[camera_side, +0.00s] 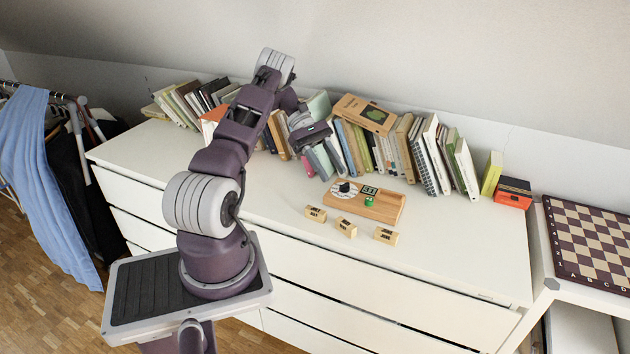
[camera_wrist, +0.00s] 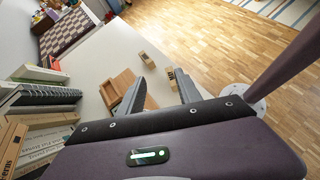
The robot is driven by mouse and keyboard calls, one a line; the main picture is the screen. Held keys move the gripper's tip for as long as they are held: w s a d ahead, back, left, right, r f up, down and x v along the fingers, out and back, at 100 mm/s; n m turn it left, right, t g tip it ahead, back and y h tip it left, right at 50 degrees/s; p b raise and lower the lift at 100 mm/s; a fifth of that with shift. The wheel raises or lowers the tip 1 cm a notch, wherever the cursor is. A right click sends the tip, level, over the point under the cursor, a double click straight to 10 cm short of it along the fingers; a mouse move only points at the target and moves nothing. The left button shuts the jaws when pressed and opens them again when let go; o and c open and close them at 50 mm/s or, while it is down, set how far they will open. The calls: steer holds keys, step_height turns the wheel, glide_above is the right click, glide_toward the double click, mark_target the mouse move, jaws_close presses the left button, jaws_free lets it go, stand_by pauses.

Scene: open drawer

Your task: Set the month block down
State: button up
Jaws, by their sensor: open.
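Three small pale wooden blocks with dark lettering lie on the white dresser top in front of the wooden calendar base: a left block (camera_side: 315,213), a middle block (camera_side: 346,227) and a right block (camera_side: 385,235). The lettering is too small for me to tell which is the month block. The calendar base (camera_side: 388,212) carries a white dial, a dark square and a small green piece (camera_side: 369,201); the base also shows in the wrist view (camera_wrist: 117,84). My gripper (camera_wrist: 161,75) is open, with nothing between its fingers. In the side view it is above the dresser, behind the base and near the books.
An orange-and-black box (camera_side: 513,193) and a chessboard (camera_side: 590,240) are at the right. The dresser top (camera_side: 450,255) is clear right of the blocks.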

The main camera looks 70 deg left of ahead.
steer(key=w+d+r+m+g+y, duration=0.1)
steer(key=w+d+r+m, duration=0.1)
steer(key=d+r, duration=0.35)
steer(key=w+d+r+m+g+y, duration=0.1)
steer(key=w+d+r+m+y, duration=0.2)
steer(key=r, duration=0.4)
steer(key=s+d+r+m+y, duration=0.1)
steer(key=s+d+r+m, duration=0.25)
steer(key=d, duration=0.35)
steer(key=s+d+r+m+y, duration=0.1)
steer(key=s+d+r+m, duration=0.1)
steer(key=d+r, duration=0.4)
steer(key=s+d+m+t+y, duration=0.4)
steer(key=s+d+m, duration=0.6)
steer(key=s, duration=0.6)
steer(key=shift+d, duration=0.8)
